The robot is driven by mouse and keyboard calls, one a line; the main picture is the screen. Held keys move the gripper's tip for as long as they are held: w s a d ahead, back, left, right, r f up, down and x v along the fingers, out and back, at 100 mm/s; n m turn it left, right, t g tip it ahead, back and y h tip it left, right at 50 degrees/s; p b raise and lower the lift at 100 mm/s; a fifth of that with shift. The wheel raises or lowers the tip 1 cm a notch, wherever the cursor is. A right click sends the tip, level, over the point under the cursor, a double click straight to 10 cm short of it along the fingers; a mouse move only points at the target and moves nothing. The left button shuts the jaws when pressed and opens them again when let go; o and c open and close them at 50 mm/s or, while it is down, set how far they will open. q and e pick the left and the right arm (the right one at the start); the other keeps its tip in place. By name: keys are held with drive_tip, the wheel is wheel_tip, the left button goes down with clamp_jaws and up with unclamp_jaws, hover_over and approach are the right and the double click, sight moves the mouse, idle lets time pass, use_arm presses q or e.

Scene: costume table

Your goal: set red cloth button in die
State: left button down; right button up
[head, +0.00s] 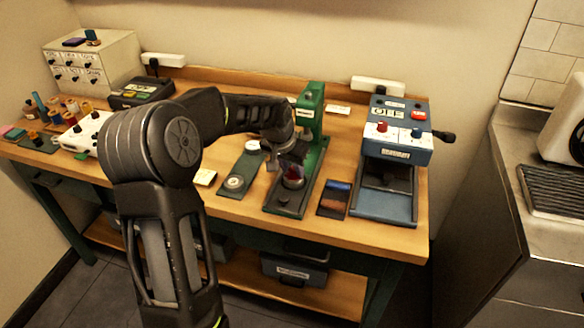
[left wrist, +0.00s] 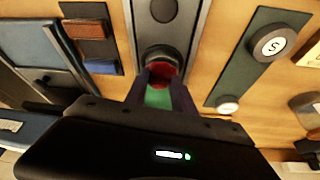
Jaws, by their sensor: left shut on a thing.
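The red cloth button (left wrist: 163,72) shows between the fingertips of my left gripper (left wrist: 160,82) in the left wrist view. The gripper is shut on it. The button is right at the dark round die (left wrist: 160,52) on the press base; the fingers hide part of the die, and I cannot tell whether the button touches its seat. In the head view the left gripper (head: 291,166) points down over the base of the green press (head: 311,110), and red (head: 293,183) shows below the fingers. My right gripper is not in view.
A dark green strip (head: 240,170) with round pieces lies left of the press. A small dark tray (head: 334,199) with red-brown and blue pieces lies to its right. A blue machine (head: 397,135) stands further right. A drawer cabinet (head: 92,60) is at the back left.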

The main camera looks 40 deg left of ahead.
use_arm(q)
drive_tip(key=shift+f+b, duration=0.45)
drive_tip(key=shift+f, duration=0.1)
drive_tip(key=c, duration=1.3)
unclamp_jaws()
drive_tip(key=shift+c, duration=0.2)
drive_tip(key=shift+r, duration=0.15)
drive_tip(key=p+v, duration=0.5)
drive_tip(key=v, duration=0.5)
drive_tip(key=shift+s+r, duration=0.25)
drive_tip(key=shift+r, duration=0.05)
